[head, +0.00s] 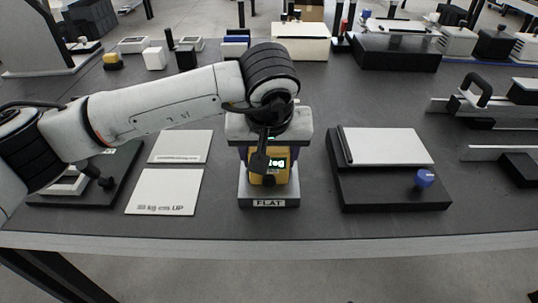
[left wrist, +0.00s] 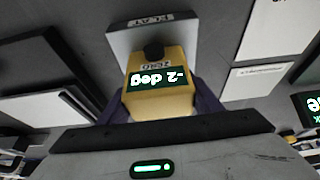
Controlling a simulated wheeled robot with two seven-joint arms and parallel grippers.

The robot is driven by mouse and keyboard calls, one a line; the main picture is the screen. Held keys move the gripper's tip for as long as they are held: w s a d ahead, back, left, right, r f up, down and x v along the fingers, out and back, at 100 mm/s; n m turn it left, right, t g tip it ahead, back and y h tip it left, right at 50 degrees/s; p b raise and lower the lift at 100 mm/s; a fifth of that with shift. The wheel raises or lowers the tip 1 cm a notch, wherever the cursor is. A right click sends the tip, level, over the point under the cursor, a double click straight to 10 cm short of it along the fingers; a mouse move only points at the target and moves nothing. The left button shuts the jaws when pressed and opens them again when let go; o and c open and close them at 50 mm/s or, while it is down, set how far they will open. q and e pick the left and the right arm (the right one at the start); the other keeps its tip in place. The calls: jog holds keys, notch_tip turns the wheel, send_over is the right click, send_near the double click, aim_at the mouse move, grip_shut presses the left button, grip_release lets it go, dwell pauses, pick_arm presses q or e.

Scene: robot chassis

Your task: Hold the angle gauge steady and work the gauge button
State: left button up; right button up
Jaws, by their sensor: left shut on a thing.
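The angle gauge is a yellow box (head: 270,179) standing on the grey block labelled FLAT (head: 250,196) at the middle front of the table. In the left wrist view the gauge (left wrist: 160,106) shows a green-lit display reading -2 deg. Its black round button (left wrist: 154,50) sits beside a ZERO label. My left gripper (left wrist: 161,100) is shut on the gauge, one dark finger on each side. In the head view my left wrist covers the gauge's top and part of its display. My right gripper is in neither view.
Two pale cards (head: 164,192) lie left of the block. A black stand with a grey plate (head: 390,147) and a blue knob (head: 424,178) is to the right. A black device (head: 92,183) is at far left. Boxes line the back. Bare table separates the block from its neighbours.

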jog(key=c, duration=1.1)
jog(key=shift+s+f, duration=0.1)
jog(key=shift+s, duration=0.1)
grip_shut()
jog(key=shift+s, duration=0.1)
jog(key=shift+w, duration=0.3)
